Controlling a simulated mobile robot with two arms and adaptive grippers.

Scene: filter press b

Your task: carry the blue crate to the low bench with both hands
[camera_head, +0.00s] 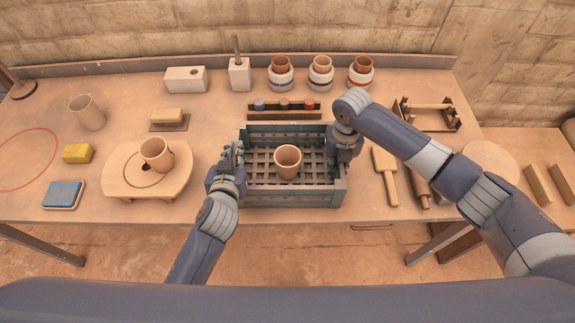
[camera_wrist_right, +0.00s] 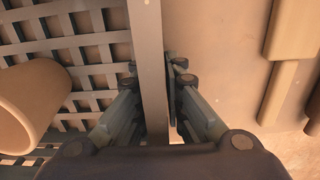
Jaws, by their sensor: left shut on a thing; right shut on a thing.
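The blue crate (camera_head: 290,200) is a grey-blue box with a slatted floor, at the front middle of the workbench. A tan clay cup (camera_head: 287,161) stands upright inside it. My left gripper (camera_head: 234,155) is shut on the crate's left wall. My right gripper (camera_head: 338,140) is shut on the crate's right wall. I cannot tell whether the crate is lifted. The low bench (camera_head: 540,160) appears to be the lower surface at right.
A round board (camera_head: 120,180) with a cup (camera_head: 156,154) is left of the crate. A wooden paddle (camera_head: 385,170) lies close on its right. A rack (camera_head: 284,112) and several jars stand behind. A blue sponge block (camera_head: 64,193) lies far left.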

